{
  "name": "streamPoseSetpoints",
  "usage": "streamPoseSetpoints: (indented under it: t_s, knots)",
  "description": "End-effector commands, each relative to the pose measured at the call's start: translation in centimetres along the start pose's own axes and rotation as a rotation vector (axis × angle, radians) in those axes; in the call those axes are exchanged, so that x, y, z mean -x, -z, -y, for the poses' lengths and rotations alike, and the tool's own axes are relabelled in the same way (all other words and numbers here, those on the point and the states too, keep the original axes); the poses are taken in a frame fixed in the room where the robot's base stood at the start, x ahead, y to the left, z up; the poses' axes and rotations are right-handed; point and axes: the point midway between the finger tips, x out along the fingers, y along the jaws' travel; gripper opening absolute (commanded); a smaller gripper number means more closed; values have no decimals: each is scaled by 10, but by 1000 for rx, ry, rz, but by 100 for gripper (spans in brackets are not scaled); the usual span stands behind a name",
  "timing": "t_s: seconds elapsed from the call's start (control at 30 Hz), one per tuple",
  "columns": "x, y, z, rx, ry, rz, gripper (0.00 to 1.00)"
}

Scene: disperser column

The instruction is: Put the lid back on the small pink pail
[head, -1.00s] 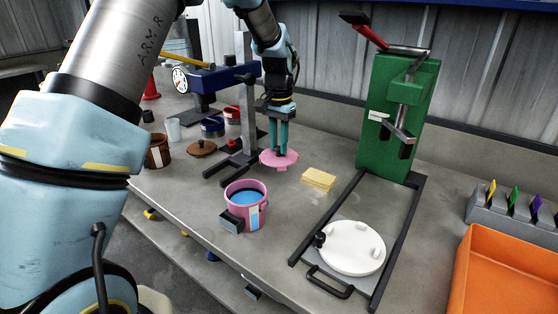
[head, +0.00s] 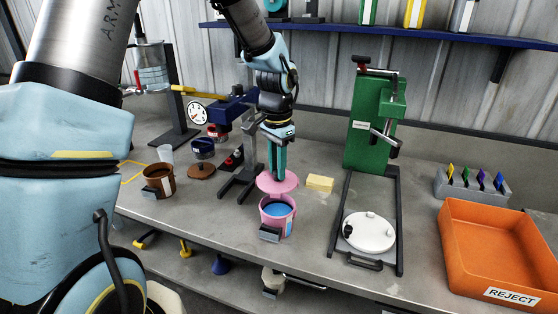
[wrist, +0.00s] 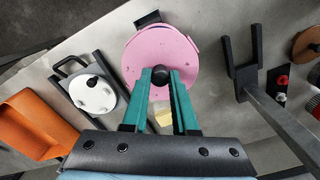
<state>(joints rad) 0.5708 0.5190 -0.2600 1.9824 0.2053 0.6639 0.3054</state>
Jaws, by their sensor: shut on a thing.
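The small pink pail (head: 277,225) stands open near the front edge of the bench, with blue contents and a grey block on its front. My gripper (head: 277,172) points down, shut on the dark knob (wrist: 160,76) of the pink lid (head: 264,184). In the head view the lid is held just above and behind the pail's back rim, roughly level. The pail's front and blue contents show uncovered there. In the wrist view the lid (wrist: 158,50) hides nearly all of the pail. I cannot tell whether lid and rim touch.
A dark stand (head: 240,178) is close left of the lid. A yellow sponge (head: 320,183) lies to the right. Farther right are a green press (head: 365,145), a white disc (head: 368,233) and an orange reject bin (head: 500,250). A brown pail (head: 159,182) stands left.

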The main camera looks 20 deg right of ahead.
Motion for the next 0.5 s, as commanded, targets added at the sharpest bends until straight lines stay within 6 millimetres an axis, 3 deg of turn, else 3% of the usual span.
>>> streamPoseSetpoints:
  t_s: [0.5]
  knots:
    - [-36, -1, -1, -2, 0, 1, 0]
